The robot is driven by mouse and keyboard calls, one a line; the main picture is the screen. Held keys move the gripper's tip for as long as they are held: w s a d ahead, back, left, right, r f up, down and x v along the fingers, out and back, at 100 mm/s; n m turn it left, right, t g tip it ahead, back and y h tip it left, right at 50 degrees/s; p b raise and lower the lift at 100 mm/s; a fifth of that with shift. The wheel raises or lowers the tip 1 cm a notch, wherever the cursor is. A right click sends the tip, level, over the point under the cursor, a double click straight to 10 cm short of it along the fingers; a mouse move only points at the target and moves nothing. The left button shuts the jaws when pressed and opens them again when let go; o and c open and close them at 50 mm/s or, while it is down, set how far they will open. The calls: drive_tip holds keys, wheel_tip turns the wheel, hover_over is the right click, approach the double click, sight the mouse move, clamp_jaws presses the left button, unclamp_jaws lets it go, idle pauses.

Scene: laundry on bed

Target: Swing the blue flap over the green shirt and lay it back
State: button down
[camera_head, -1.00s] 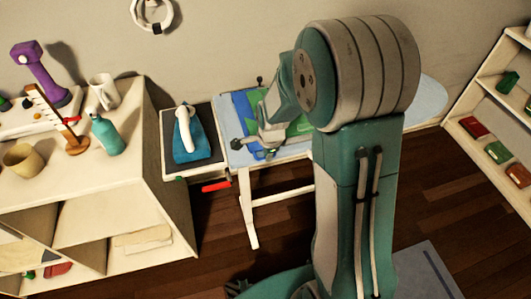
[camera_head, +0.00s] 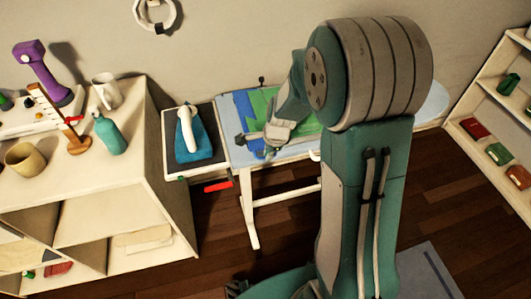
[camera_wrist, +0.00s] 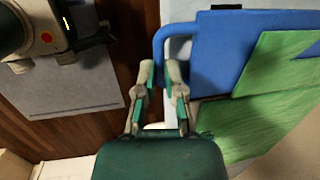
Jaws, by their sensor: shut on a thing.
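The blue flap (camera_head: 237,107) lies on the pale blue board top, and it fills the upper right of the wrist view (camera_wrist: 215,48) with a looped blue handle at its left end. The green shirt (camera_head: 263,98) lies beside and partly over the blue; it also shows in the wrist view (camera_wrist: 245,125), with a pointed part lying on the blue. My gripper (camera_head: 245,139) is low over the board's near left part. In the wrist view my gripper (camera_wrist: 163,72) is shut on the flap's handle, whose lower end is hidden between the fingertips. My arm hides part of the shirt.
A dark-topped stand with a blue and white iron (camera_head: 191,142) is left of the board (camera_head: 300,150). A white shelf unit (camera_head: 120,185) with a teal bottle and mugs stands further left. Another shelf (camera_head: 480,120) is at right. The wall is close behind.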

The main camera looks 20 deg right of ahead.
drive_tip(key=c, duration=1.3)
unclamp_jaws()
drive_tip(key=shift+w+d+r+y, duration=0.1)
drive_tip(key=shift+r+y, duration=0.2)
drive_tip(key=shift+y, duration=0.1)
drive_tip(key=o, duration=0.6)
drive_tip(key=v, duration=1.2)
